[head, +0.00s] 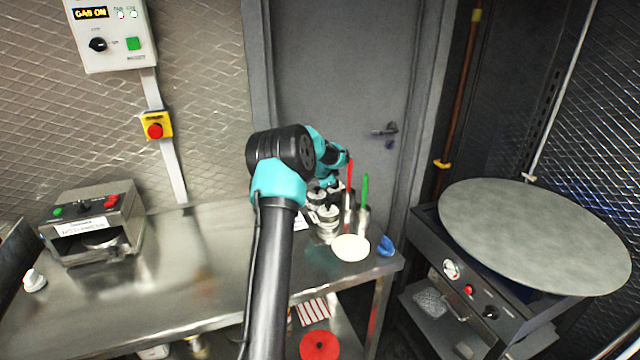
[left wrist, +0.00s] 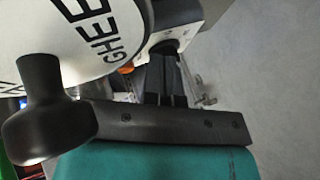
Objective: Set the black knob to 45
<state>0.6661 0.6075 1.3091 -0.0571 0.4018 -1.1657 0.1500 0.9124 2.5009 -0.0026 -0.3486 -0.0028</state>
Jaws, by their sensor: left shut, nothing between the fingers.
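A black knob (head: 490,312) is on the front panel of the griddle unit at the lower right, beside a gauge and a red button. Another black knob (head: 97,44) is on the white wall box at the upper left. I cannot tell which is meant, and neither scale is readable. My left gripper (left wrist: 165,85) is shut and empty in the left wrist view, close to a white disc marked GHEE (left wrist: 75,40) with a dark knob (left wrist: 48,120). In the head view my arm reaches over the steel table; its fingertips are hidden. No right gripper shows.
Metal canisters (head: 328,222), red and green handles, a pale disc (head: 350,248) and a blue item (head: 386,246) crowd the steel table's right end. A steel appliance (head: 92,225) stands at the left. The table's middle left is clear. A large round plate (head: 535,235) tops the griddle.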

